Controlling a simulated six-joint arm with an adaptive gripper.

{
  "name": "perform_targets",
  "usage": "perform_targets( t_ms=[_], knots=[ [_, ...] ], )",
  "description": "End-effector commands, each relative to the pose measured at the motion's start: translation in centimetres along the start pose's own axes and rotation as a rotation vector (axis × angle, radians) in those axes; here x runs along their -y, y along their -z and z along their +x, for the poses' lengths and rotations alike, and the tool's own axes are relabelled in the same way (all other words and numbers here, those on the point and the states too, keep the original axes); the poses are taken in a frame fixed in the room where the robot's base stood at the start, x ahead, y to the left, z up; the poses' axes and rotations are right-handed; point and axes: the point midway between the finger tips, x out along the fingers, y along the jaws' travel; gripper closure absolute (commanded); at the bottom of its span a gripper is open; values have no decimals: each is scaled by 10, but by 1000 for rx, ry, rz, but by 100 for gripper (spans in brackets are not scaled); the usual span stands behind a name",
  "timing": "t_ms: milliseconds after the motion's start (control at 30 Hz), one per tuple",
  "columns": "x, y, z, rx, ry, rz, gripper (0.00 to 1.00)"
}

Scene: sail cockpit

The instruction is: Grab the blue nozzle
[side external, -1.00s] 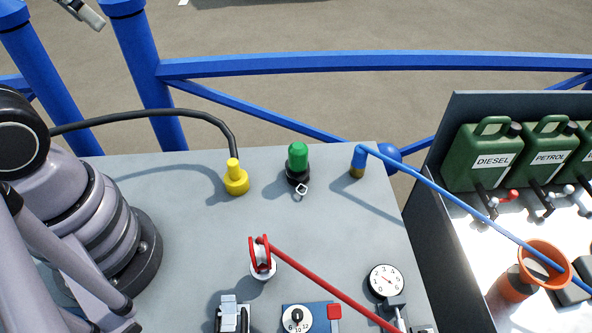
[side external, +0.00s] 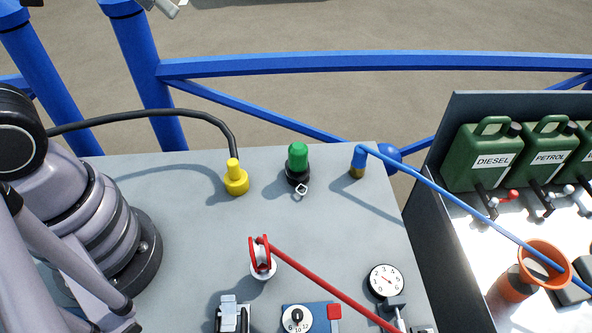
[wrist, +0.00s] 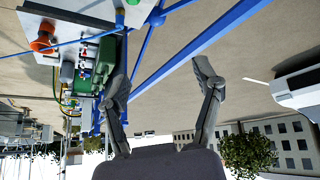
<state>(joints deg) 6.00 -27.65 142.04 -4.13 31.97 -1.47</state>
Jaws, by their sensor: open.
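The blue nozzle (side external: 358,160) stands upright on the grey table near its far right corner, with a brass-coloured lower end. A blue hose (side external: 450,203) runs from its top down to the right. My gripper (wrist: 163,76) shows in the wrist view with its two fingers wide apart and nothing between them. In the side external view only small grey tips, apparently of my gripper, show at the top edge, well away from the nozzle.
A yellow plug (side external: 236,180) with a black cable and a green-capped fitting (side external: 298,163) stand left of the nozzle. A red shackle-like part (side external: 261,257) holds a red rope. Blue rails (side external: 370,63) run behind the table. Green cans (side external: 484,155) and an orange funnel (side external: 540,265) are right.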

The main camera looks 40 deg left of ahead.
Motion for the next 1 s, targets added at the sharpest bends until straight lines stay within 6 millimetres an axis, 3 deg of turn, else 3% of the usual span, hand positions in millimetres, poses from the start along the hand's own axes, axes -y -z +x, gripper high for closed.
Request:
perform_targets(
  t_ms=[33, 200, 367, 533, 700, 833, 1000],
  knots=[
    [-12, 15, 25, -7, -28, 2, 35],
    [-53, 55, 105, -105, -89, -23, 35],
    [-89, 66, 181, -200, -105, -42, 35],
    [-121, 47, 256, -313, -90, -29, 35],
    [-142, 7, 313, -445, -66, 31, 35],
    [-149, -24, 336, -537, -58, 91, 35],
    [-152, -46, 346, -612, -62, 145, 35]
  ],
)
